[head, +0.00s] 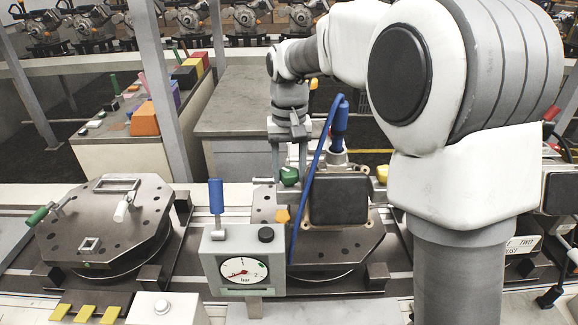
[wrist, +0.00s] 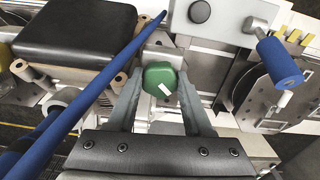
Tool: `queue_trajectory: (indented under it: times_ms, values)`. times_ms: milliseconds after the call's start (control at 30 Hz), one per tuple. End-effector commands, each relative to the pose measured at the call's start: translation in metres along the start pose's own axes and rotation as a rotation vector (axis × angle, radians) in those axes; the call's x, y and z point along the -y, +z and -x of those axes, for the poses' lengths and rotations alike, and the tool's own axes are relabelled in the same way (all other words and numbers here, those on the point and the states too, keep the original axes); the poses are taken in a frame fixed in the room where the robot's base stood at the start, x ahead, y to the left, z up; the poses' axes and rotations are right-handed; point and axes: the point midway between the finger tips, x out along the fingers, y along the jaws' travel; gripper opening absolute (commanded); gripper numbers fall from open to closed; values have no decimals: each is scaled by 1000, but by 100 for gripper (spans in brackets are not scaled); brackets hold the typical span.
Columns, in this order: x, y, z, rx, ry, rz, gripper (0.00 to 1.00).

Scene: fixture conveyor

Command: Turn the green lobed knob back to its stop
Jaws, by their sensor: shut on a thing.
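The green lobed knob (head: 289,176) sits on the middle fixture, just left of a dark square block. In the wrist view the knob (wrist: 161,77) shows a white mark on its face, towards its lower right side. My gripper (head: 292,170) reaches down from above, and its two fingers stand on either side of the knob. In the wrist view my gripper (wrist: 160,88) is shut on the knob, with the fingertips at its left and right sides. The knob's stop cannot be made out.
A dark block (head: 339,199) and a blue hose (head: 308,185) stand close right of the knob. A gauge box (head: 243,262) with a blue-handled lever (head: 216,197) is in front. Another fixture plate (head: 105,222) lies left. An orange piece (head: 283,215) sits just below the knob.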

Motion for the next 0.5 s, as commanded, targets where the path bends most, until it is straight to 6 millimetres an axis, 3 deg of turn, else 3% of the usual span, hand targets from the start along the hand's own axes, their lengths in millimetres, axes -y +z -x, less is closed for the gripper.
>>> queue_trajectory:
  times_ms: [500]
  values:
    - [0,0,2,-1,-1,459,0]
